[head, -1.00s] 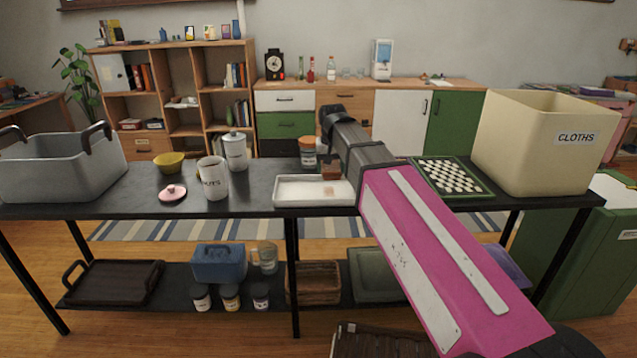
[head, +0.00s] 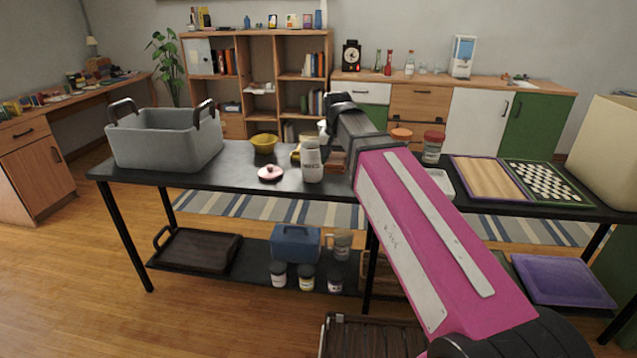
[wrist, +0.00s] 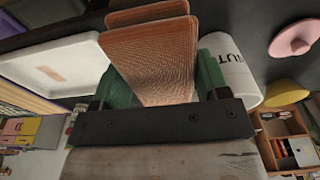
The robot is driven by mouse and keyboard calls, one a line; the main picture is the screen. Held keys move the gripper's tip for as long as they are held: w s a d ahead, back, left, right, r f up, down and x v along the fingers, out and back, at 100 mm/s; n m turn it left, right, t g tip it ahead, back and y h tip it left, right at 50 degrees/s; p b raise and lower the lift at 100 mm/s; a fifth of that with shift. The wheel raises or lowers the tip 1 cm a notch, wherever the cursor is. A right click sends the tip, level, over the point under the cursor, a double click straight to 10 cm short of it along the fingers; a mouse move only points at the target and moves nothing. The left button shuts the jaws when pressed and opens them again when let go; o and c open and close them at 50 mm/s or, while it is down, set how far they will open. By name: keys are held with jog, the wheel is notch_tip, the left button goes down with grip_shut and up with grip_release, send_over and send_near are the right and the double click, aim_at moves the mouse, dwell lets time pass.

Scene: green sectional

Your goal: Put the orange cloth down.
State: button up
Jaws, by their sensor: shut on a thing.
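My gripper (wrist: 163,82) is shut on the orange cloth (wrist: 150,55), which hangs folded in two layers between the green finger pads in the wrist view. In the head view a small part of the cloth (head: 336,161) shows left of my pink arm, above the dark table (head: 230,167) and right of the white lettered canister (head: 312,160). My fingers are mostly hidden there by my own arm. I cannot tell whether the cloth touches the table.
A grey handled bin (head: 168,138) stands at the table's left end, with a yellow bowl (head: 264,143) and a pink lid (head: 271,173) nearby. A white tray (wrist: 50,65), a wooden board (head: 490,178), a checkered board (head: 546,183) and a cream bin (head: 606,150) lie rightward.

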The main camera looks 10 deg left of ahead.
jog(key=shift+a, duration=0.3)
send_over(349, 181)
notch_tip(349, 181, down, 7)
jog(key=shift+r, duration=0.1)
jog(key=shift+f, duration=2.05)
jog(key=shift+f, duration=0.15)
jog(key=o, duration=1)
jog(key=shift+c, duration=0.2)
notch_tip(349, 181, up, 12)
jog(key=s, duration=0.1)
jog(key=shift+s, duration=0.3)
